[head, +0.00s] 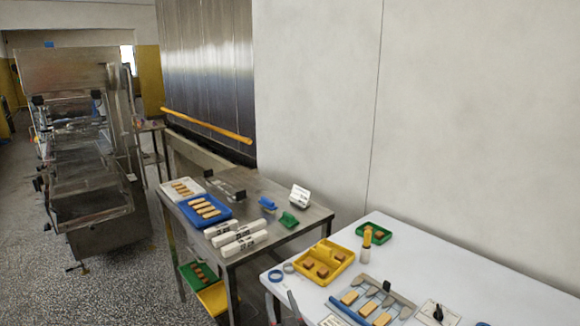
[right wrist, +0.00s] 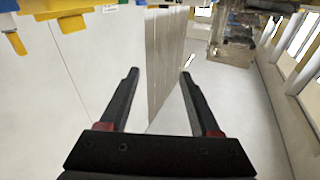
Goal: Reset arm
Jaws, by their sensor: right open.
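My right gripper (right wrist: 159,72) fills the lower middle of the right wrist view, its two dark fingers spread wide with nothing between them. My left gripper is not in either view.
A steel table (head: 293,243) holds a blue tray (head: 227,216) of bars, white packs and green and blue items. The white table carries a yellow tray (head: 345,252) with brown pieces. A steel machine (head: 85,150) stands at left; speckled floor is open before it.

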